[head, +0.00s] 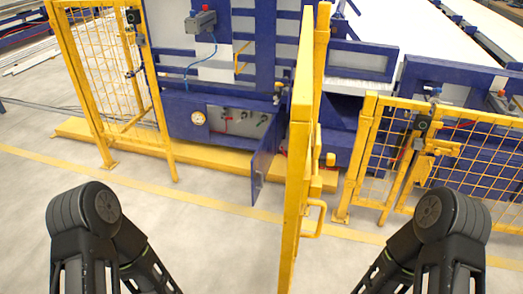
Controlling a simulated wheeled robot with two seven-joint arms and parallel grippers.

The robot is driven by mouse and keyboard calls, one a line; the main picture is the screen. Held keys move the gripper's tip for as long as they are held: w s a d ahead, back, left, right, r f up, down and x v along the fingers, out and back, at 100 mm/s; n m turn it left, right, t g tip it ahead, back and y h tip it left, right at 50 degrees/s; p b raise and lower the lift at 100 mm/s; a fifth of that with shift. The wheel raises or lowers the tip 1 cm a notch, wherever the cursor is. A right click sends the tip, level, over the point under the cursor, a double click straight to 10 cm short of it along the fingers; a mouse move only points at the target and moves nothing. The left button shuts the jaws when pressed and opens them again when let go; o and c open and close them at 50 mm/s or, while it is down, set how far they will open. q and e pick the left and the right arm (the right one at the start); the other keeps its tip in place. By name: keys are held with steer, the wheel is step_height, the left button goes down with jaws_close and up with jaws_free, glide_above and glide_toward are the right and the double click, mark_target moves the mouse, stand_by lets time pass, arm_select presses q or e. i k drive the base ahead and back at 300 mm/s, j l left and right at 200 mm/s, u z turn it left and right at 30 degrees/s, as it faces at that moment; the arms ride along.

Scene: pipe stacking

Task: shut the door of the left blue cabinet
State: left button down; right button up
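The left blue cabinet (178,122) stands beyond the yellow fencing, left of the picture's middle. Its front is open on a grey panel (228,123) with a round gauge and several knobs. Its blue door (264,164) hangs open on the right side of the opening, swung out towards me and seen nearly edge-on. A tall yellow gate post or gate edge (298,150) stands just right of the door, close to it in the picture. Both my arms show only as dark links at the bottom left and bottom right. Neither gripper is in the picture.
A yellow mesh fence panel (112,70) stands left of the cabinet. Another mesh fence (385,150) with a latch stands at right. A yellow floor beam (215,160) runs below the cabinet. The grey floor (200,235) in front is clear, with a painted yellow line.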

mark_target(260, 162)
steer(key=i+j+z, duration=0.1)
steer(key=j+z, duration=0.25)
steer(key=j, duration=0.35)
steer(key=j+z, duration=0.3)
steer(key=j, duration=0.4)
steer(key=i+j+z, duration=0.3)
steer(key=j, duration=0.2)
steer(key=j+z, duration=0.65)
steer(key=j, duration=0.35)
steer(key=i+j+z, duration=0.2)
steer(key=j, duration=0.15)
steer(key=i+j+z, duration=0.45)
steer(key=j, duration=0.3)
steer(key=j+z, duration=0.25)
steer(key=j, duration=0.15)
steer(key=i+j+z, duration=0.2)
steer(key=j, duration=0.3)
steer(key=j+z, duration=0.25)
steer(key=j, duration=0.15)
